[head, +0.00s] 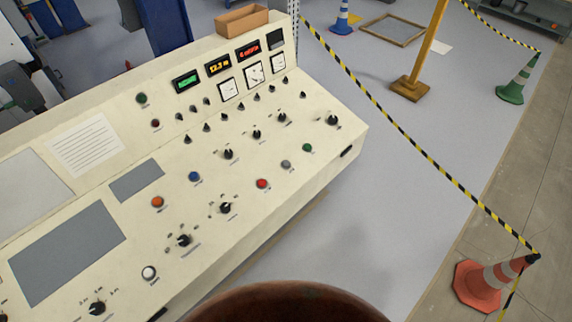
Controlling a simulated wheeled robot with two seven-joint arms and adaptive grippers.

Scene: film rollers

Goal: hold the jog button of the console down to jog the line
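The cream console (330,160) fills the left and middle of the head view, its sloped panel carrying round buttons, black knobs and switches. The buttons include an orange one (158,202), a blue one (194,176), a red one (262,184), a grey one (286,164), a green one (307,147) and a white one (149,272). The labels are too small to read, so I cannot tell which is the jog button. Neither gripper is in view.
A dark brown rounded thing (290,301) is cut off at the bottom edge. A yellow-black barrier tape (413,149) runs right of the console to an orange cone (483,283). A brown box (242,20) sits on the console top. Grey floor lies clear between console and tape.

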